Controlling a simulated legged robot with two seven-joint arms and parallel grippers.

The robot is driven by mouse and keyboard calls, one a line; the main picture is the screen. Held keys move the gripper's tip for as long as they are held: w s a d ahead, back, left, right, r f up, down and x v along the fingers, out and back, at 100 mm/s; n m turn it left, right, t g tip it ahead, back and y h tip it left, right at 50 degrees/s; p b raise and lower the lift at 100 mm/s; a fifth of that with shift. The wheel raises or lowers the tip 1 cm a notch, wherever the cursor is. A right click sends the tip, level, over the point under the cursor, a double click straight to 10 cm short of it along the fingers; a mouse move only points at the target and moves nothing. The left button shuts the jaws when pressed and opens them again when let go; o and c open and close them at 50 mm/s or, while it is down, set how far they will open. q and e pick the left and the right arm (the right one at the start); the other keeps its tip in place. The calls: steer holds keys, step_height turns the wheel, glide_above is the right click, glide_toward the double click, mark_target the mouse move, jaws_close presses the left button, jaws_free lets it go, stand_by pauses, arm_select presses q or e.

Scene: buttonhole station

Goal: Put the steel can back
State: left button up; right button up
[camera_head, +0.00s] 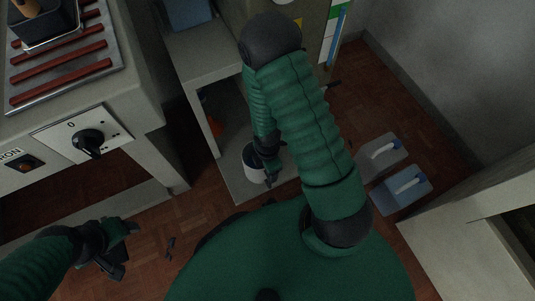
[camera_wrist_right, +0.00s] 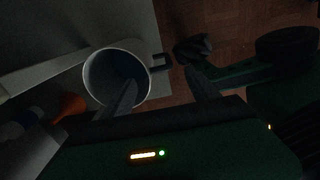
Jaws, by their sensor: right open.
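A pale can (camera_head: 252,163) with a dark inside stands upright on the low shelf. In the right wrist view the can (camera_wrist_right: 91,71) shows its round open mouth, and a small dark handle sticks out of its right side. My right gripper (camera_head: 268,178) reaches down at the can's right side. In the right wrist view my right gripper (camera_wrist_right: 160,90) is open; its left finger overlaps the can's mouth and its right finger is clear of the can. I cannot tell whether a finger touches it. My left gripper (camera_head: 125,245) is open and empty over the floor, at lower left.
An orange object (camera_head: 215,126) lies deeper on the shelf (camera_head: 232,183). A counter with a knob (camera_head: 88,143) and a red-barred rack (camera_head: 62,75) stands at the left. Small dark pieces lie on the floor.

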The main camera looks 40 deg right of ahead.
step_height(320, 180, up, 4)
steer(key=shift+f+p, duration=0.25)
steer(key=shift+p, duration=0.35)
steer(key=w+a+r+m+t, duration=0.1)
steer(key=a+r+m, duration=0.1)
steer(key=r+m, duration=0.5)
steer(key=w+a+r+m+t, duration=0.1)
steer(key=a+r+m, duration=0.2)
steer(key=r+m, duration=0.5)
step_height(320, 180, up, 5)
steer(key=shift+w+t, duration=0.2)
steer(key=shift+t, duration=0.1)
steer(key=shift+d, duration=0.1)
